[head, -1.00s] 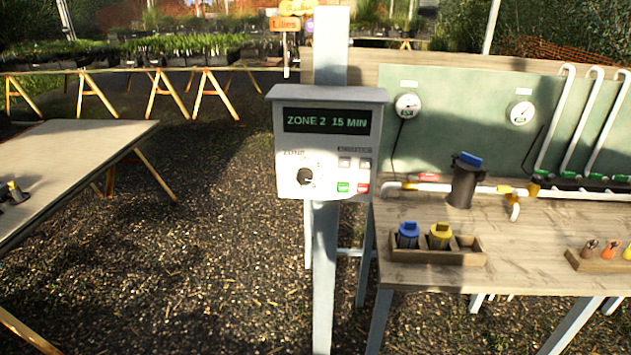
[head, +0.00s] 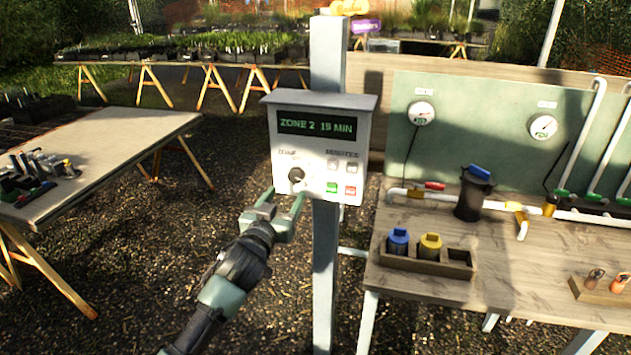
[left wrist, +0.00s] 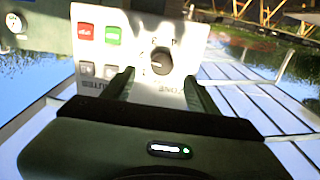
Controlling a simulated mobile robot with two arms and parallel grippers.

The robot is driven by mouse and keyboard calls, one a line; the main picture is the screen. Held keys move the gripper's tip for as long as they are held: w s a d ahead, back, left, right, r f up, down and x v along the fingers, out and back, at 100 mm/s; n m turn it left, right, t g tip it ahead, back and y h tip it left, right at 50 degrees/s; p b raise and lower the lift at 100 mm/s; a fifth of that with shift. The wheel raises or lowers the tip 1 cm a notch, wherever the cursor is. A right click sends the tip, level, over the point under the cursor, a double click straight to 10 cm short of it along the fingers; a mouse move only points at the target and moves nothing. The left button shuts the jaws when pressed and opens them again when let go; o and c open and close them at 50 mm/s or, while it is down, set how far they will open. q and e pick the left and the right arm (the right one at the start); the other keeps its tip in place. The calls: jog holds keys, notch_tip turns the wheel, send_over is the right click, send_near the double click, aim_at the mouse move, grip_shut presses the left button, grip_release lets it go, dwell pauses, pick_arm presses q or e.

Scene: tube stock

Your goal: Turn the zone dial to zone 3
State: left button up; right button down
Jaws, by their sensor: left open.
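The zone dial (head: 296,175) is a dark round knob on the lower left of the white control box (head: 262,140). The box's display (head: 316,125) reads "ZONE 2 15 MIN". My left gripper (head: 285,196) is open just below and in front of the dial. In the left wrist view the dial (left wrist: 161,61) stands beyond the tips of my open left gripper (left wrist: 158,80), roughly between them, and looks apart from both fingers. My right gripper is not in view.
The box is fixed to a grey post (head: 325,250). Green and red buttons (head: 341,188) sit right of the dial. A wooden bench (head: 420,285) with pipes and a filter stands to the right, and another table (head: 110,145) stands left.

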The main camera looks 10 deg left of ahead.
aim_at(295, 179)
pick_arm(q)
jog(key=w+p, duration=0.1)
jog(key=w, duration=0.5)
jog(key=shift+w+a+r, duration=0.1)
jog(key=shift+w, duration=0.8)
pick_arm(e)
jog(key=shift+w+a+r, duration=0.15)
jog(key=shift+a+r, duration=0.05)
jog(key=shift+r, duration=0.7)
pick_arm(q)
grip_shut()
